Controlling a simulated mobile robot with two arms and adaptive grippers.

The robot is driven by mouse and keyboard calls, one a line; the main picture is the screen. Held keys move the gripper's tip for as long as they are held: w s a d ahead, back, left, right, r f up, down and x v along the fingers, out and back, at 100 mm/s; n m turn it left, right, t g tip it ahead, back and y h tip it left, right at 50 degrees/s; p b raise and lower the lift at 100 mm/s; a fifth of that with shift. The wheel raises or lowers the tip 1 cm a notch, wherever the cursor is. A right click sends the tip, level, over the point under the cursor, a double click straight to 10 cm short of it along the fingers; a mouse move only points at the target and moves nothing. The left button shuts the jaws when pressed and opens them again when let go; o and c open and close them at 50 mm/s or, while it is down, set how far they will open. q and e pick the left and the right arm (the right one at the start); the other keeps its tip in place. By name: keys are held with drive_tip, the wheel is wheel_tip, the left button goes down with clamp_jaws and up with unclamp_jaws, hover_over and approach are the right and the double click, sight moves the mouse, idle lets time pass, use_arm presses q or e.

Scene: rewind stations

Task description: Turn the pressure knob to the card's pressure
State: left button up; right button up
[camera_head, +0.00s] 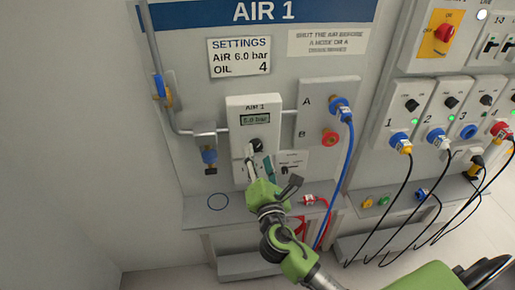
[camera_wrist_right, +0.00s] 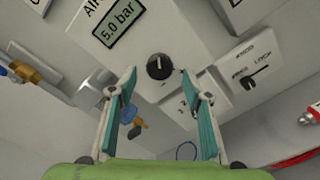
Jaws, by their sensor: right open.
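The settings card (camera_head: 239,57) on the wall panel reads AIR 6.0 bar and OIL 4. Below it is the white AIR 1 unit (camera_head: 237,103). Its display (camera_wrist_right: 119,23) reads 5.0 bar in the right wrist view; in the head view the display (camera_head: 255,119) is small. The black pressure knob (camera_wrist_right: 160,67) has a white pointer mark. My right gripper (camera_wrist_right: 159,80) is open, with the knob showing between and just beyond its fingertips; contact cannot be told. In the head view the right gripper (camera_head: 254,158) partly covers the knob's surroundings. My left gripper is not in view.
A small lever marked LOCK (camera_wrist_right: 255,80) sits right of the knob. A filter (camera_head: 208,148) and a blue-yellow valve (camera_head: 161,87) are on the left. Hose ports A and B (camera_head: 324,118) are right, with a blue hose (camera_head: 345,165) hanging. A ledge (camera_head: 195,213) runs below.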

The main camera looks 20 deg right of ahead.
sight(256, 146)
drive_tip(key=shift+x, duration=1.45)
drive_tip(key=c, duration=1.1)
drive_tip(key=shift+f, duration=0.1)
drive_tip(key=m+b, duration=0.2)
drive_tip(key=m, duration=0.1)
drive_tip(key=shift+m, duration=0.3)
drive_tip(key=shift+m+b, duration=0.8)
drive_tip(key=shift+m, duration=1)
